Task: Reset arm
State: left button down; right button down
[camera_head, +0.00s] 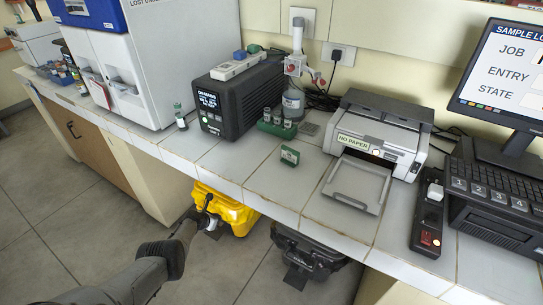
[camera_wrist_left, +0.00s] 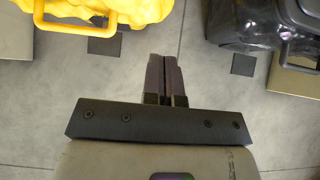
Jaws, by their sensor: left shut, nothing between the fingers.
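My left arm comes in from the lower left of the head view. Its left gripper (camera_head: 208,204) hangs in front of the counter, below the worktop level, and overlaps the yellow bin in the picture. In the left wrist view the left gripper (camera_wrist_left: 163,60) points down over the grey tiled floor, its two dark fingers together and nothing between them. My right gripper is in neither view.
A yellow bin (camera_head: 238,217) and a black bin (camera_head: 312,256) stand below. Floor at left is clear.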

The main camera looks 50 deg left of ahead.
pick_arm(q)
jog(key=shift+r, duration=0.1)
jog(key=s+d+r+m+g+h+p, duration=0.1)
jog(key=s+d+r+m+g+p, duration=0.15)
jog(key=s+d+r+m, duration=0.65)
jog(key=d+r+m+g+h+p, duration=0.1)
jog(key=d+r+m+p, duration=0.3)
jog(key=d+m, duration=1.15)
jog(key=s+d+r+m+g+h+p, duration=0.1)
jog(key=s+d+r+m+g+p, duration=0.15)
jog(key=s+d+r+m, duration=0.65)
jog(key=s+d+r+m+t+p, duration=0.1)
jog(key=s+d+r+m+p, duration=0.25)
jog(key=d+r+m, duration=0.75)
notch_tip(320, 180, up, 35)
jog(key=d+n+p, duration=0.1)
jog(key=n+p, duration=0.2)
jog(key=p, duration=3.3)
jog(key=shift+d+r+p, duration=0.2)
jog(key=shift+p, duration=0.1)
